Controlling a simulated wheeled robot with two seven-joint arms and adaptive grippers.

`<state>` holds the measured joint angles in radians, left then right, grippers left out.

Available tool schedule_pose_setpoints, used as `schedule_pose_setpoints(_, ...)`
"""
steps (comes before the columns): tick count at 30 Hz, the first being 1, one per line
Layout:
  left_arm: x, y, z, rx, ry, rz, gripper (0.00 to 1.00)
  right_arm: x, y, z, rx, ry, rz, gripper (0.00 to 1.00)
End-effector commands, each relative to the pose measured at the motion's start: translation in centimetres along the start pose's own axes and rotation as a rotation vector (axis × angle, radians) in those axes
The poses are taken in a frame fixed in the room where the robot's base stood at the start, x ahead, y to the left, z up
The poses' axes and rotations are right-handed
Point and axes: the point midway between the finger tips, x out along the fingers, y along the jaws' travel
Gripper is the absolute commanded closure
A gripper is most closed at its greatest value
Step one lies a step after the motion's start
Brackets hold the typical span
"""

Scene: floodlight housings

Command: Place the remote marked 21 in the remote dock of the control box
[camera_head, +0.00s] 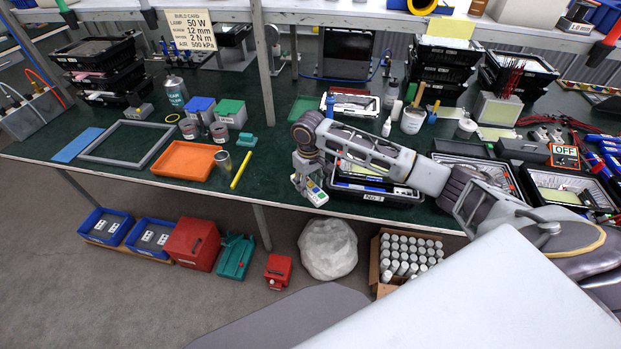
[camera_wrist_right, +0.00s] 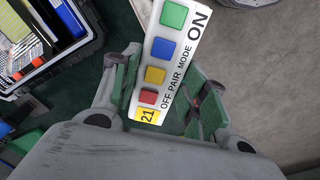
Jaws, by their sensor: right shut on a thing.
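My right gripper (camera_head: 304,176) is shut on the white remote (camera_head: 316,196), near the front edge of the green bench. In the right wrist view the remote (camera_wrist_right: 172,55) lies between the two green-grey fingers. It has green, blue, yellow and red square buttons, the words ON, MODE, PAIR and OFF, and a yellow label reading 21. I cannot clearly make out the control box or its remote dock; a dark box (camera_head: 522,151) lies at the right beside a sign reading OFF (camera_head: 566,155). My left gripper is not in view.
A black crate marked No 1 (camera_head: 374,198) stands just right of the gripper, and shows in the wrist view (camera_wrist_right: 52,70). An orange tray (camera_head: 186,160), a yellow stick (camera_head: 241,170) and a grey frame (camera_head: 126,143) lie to the left.

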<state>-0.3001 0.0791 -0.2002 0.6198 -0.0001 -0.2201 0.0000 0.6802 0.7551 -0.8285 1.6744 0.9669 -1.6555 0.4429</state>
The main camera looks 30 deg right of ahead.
Motion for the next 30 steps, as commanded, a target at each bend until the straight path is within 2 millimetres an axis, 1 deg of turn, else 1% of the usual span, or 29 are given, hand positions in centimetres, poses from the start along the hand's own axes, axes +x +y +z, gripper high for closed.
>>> schedule_pose_setpoints(1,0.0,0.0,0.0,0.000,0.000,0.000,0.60,1.2,-0.3,0.3,0.035,-0.006,-0.004,0.86)
schedule_pose_setpoints(6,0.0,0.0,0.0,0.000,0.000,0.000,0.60,4.5,-1.2,1.5,0.122,-0.011,-0.001,0.86)
schedule_pose_setpoints(11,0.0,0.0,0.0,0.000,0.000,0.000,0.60,7.4,-2.3,3.1,0.165,-0.014,0.001,0.86)
schedule_pose_setpoints(18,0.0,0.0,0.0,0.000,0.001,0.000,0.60,11.3,-4.3,6.2,0.197,-0.014,0.000,0.86)
schedule_pose_setpoints(24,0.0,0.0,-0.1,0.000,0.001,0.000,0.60,13.4,-5.6,8.3,0.207,-0.012,-0.002,0.86)
schedule_pose_setpoints(30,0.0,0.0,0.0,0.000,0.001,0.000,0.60,14.1,-6.2,9.1,0.209,-0.008,-0.003,0.86)
